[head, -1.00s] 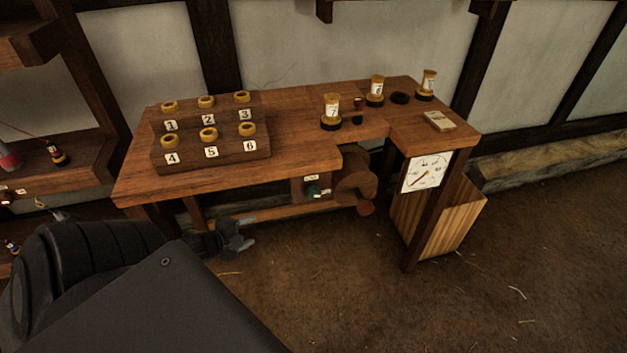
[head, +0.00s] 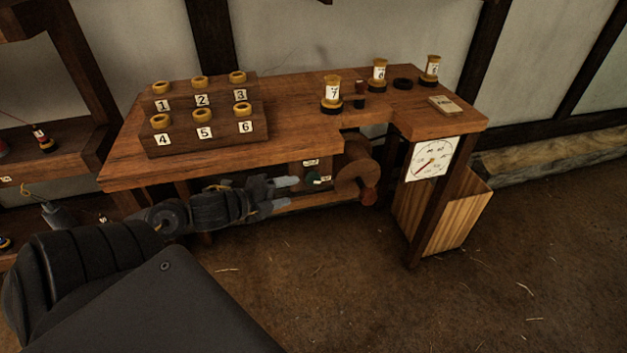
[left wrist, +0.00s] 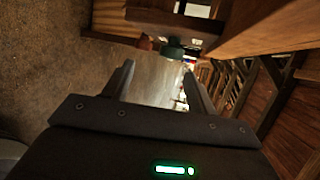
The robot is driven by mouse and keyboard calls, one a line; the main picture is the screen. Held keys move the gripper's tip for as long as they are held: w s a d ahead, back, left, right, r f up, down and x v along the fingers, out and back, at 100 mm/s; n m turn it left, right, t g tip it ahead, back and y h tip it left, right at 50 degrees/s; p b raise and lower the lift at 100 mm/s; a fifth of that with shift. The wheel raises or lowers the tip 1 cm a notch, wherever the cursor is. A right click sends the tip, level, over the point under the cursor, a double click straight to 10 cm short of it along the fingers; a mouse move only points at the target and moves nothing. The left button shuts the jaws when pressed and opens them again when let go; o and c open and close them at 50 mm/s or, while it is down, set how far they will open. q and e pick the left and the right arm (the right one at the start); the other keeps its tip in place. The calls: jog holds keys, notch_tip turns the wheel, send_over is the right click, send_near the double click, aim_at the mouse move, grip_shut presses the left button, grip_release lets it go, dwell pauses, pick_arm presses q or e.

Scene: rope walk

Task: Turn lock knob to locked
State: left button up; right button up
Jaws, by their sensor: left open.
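A small dark-green knob (head: 313,177), which I take to be the lock knob, is on the panel under the bench, between small white labels. Its setting is too small to read. In the left wrist view the dark-green knob (left wrist: 175,48) is ahead, beyond the fingertips. My left gripper (head: 281,192) is open and empty, under the front edge of the bench, just left of the knob and apart from it. Its two fingers also show in the left wrist view (left wrist: 158,72). My right gripper is not in view.
The wooden bench (head: 290,123) overhangs my left gripper. A round wooden wheel (head: 354,178) with a red handle (head: 369,196) is just right of the knob. A dial (head: 432,158) is on the bench's right front. A slatted bin (head: 455,225) stands below. The floor in front is clear.

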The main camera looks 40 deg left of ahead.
aim_at(308, 180)
pick_arm(q)
jog(key=x, duration=0.2)
jog(key=r+x, duration=0.1)
jog(key=x, duration=0.4)
jog(key=shift+w+r, duration=0.3)
jog(key=shift+w, duration=0.3)
jog(key=shift+w+d+f, duration=0.2)
jog(key=shift+w+f, duration=0.05)
jog(key=shift+w, duration=0.4)
jog(key=c, duration=0.9)
